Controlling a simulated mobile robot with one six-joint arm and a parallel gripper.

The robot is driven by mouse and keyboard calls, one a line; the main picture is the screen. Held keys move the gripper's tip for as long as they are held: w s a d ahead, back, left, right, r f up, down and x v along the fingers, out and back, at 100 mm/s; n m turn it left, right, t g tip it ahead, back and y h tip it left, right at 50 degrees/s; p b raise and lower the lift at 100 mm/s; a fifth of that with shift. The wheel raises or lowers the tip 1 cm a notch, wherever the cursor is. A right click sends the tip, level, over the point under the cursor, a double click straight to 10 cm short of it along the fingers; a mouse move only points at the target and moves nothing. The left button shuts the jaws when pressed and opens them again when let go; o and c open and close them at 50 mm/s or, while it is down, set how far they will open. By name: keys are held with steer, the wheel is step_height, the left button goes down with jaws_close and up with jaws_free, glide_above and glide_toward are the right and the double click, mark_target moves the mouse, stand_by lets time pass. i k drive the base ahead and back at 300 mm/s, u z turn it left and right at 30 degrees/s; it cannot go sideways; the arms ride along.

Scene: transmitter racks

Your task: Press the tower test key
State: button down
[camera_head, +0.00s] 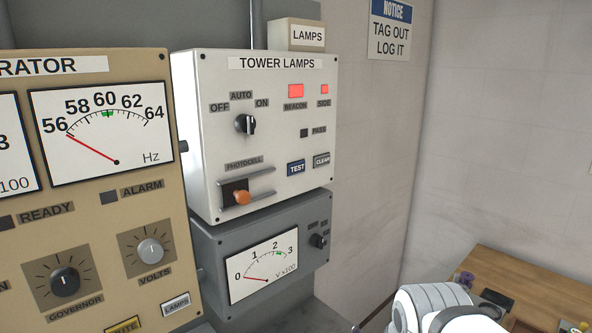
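The TOWER LAMPS panel (212,130) is a white box on the wall in the middle of the head view. Its blue TEST key (296,167) is at the lower right of the panel face, left of the grey CLEAR key (321,160). The red BEACON lamp (295,91) and the red SIDE lamp (324,89) look lit. The PASS lamp (304,133) is dark. A white rounded part of my arm shows at the bottom right, below and apart from the panel. My gripper's fingers are not in view.
A beige generator panel (100,205) stands at the left. A grey meter box (215,250) sits right under the lamps panel. A wooden table (535,285) with small items is at the lower right. The space in front of the TEST key looks clear.

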mark_target(294, 168)
steer(key=k, duration=1.3)
steer(key=z, duration=0.65)
steer(key=i, duration=1.55)
steer(key=u, duration=0.35)
